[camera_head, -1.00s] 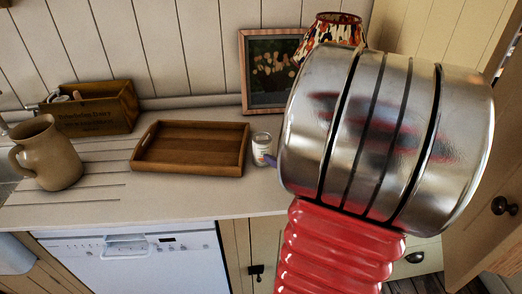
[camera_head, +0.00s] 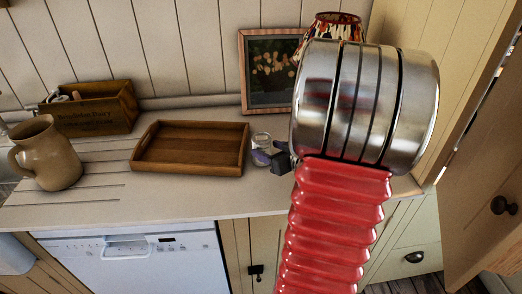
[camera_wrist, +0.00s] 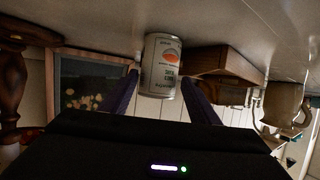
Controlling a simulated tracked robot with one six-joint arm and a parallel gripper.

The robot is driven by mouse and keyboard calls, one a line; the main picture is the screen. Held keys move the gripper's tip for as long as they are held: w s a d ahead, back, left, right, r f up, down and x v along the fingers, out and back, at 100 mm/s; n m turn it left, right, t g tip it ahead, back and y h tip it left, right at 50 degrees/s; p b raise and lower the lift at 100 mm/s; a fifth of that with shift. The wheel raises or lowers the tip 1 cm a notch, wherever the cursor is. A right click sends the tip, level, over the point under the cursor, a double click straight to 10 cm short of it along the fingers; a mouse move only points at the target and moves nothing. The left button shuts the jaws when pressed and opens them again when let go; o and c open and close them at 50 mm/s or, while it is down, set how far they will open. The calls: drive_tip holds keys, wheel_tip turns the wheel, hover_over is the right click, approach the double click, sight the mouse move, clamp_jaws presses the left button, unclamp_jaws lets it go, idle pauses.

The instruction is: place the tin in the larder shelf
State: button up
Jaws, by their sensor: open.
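The tin (camera_head: 262,142) is a small white can with a printed label and stands on the worktop, just right of the wooden tray. It also shows in the wrist view (camera_wrist: 162,64), where the picture is upside down. My gripper (camera_wrist: 161,78) is open, with one purple finger on each side of the tin; I cannot tell whether either finger touches it. In the head view my gripper (camera_head: 268,157) reaches in at the tin from the right and partly covers its lower part. I cannot make out the larder shelf for certain.
The wooden tray (camera_head: 186,171) lies left of the tin. A framed picture (camera_head: 270,74) and a patterned lampshade (camera_head: 335,22) stand behind. A jug (camera_head: 48,155) and a wooden box (camera_head: 95,107) are at the left. An open cupboard door (camera_head: 485,190) is at the right.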

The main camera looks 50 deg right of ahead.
drive_tip(key=shift+x, duration=2.55)
drive_tip(key=shift+c, duration=0.7)
drive_tip(key=c, duration=1)
drive_tip(key=shift+o, duration=0.2)
drive_tip(key=shift+r, duration=5)
